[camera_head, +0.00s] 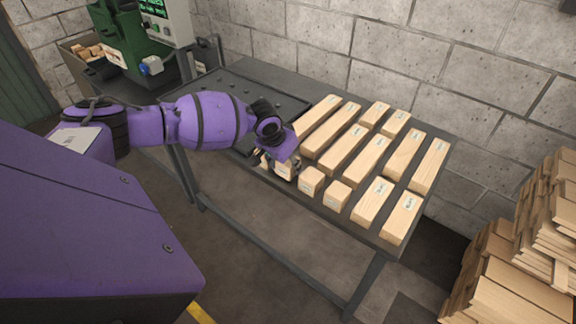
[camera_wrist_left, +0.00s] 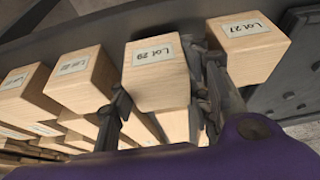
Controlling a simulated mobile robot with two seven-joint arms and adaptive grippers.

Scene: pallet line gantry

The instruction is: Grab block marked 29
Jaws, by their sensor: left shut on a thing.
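The block marked Lot 29 (camera_wrist_left: 155,72) is a pale wooden block with a white label on its upper face, seen in the left wrist view. My left gripper (camera_wrist_left: 160,105) is shut on it, one dark finger on each side. In the head view the left gripper (camera_head: 279,166) is at the table's front edge, at the left end of the front blocks, and largely covers the block it holds. I cannot tell whether the block is clear of the table. My right gripper is not in view.
The Lot 27 block (camera_wrist_left: 250,48) stands close on the right in the wrist view. Other wooden blocks of several lengths stand in rows on the dark table (camera_head: 432,148). A green machine (camera_head: 135,47) is at the back left, stacked planks (camera_head: 515,265) at the right.

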